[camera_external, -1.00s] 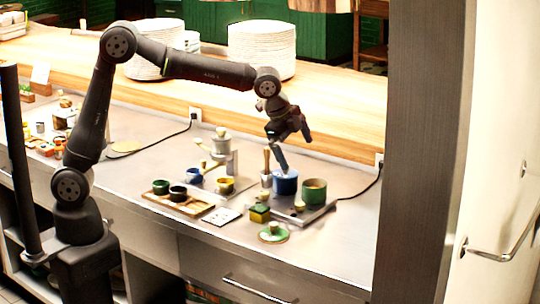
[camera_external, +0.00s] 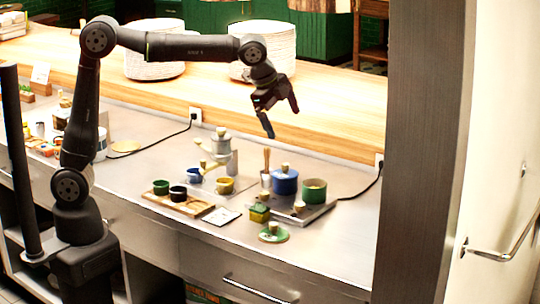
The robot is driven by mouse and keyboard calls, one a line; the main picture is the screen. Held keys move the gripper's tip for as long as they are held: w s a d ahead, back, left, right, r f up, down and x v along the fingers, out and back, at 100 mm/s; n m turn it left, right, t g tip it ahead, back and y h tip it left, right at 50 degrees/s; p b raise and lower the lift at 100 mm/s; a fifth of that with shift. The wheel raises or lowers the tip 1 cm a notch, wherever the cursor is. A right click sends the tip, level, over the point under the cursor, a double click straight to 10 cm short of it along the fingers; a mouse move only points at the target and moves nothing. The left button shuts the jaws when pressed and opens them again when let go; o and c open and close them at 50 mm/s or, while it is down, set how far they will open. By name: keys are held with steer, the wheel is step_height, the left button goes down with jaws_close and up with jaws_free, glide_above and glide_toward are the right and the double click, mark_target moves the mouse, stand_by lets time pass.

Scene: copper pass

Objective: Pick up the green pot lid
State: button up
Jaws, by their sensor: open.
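The green pot lid (camera_external: 273,234) lies flat near the front edge of the counter, with a pale knob on top. My gripper (camera_external: 280,120) is open and empty, well above the counter, up and behind the lid. A blue pot (camera_external: 285,182) with a lid and pale knob stands on a grey plate behind the green lid. A green pot (camera_external: 314,192) without a lid stands to its right, its tan inside showing.
A small green and yellow box (camera_external: 260,213) sits just behind the lid. A wooden tray (camera_external: 203,208) with cups, a white card (camera_external: 221,217) and a grey grinder (camera_external: 221,150) stand to the left.

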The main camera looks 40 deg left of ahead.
steer(key=c, duration=1)
steer(key=shift+o, duration=0.2)
steer(key=n+g+h, duration=0.2)
steer(key=g, duration=0.1)
glide_toward(273, 223)
step_height(273, 223, down, 3)
steer(key=shift+s+d+r, duration=0.1)
steer(key=shift+s+r, duration=0.05)
steer(key=shift+r, duration=0.05)
steer(key=shift+w+d+x, duration=0.1)
steer(key=shift+d+x, duration=0.1)
steer(key=shift+x, duration=1.4)
steer(key=shift+w+d+x, duration=0.1)
steer(key=shift+d+x, duration=0.1)
steer(key=shift+x, duration=1.4)
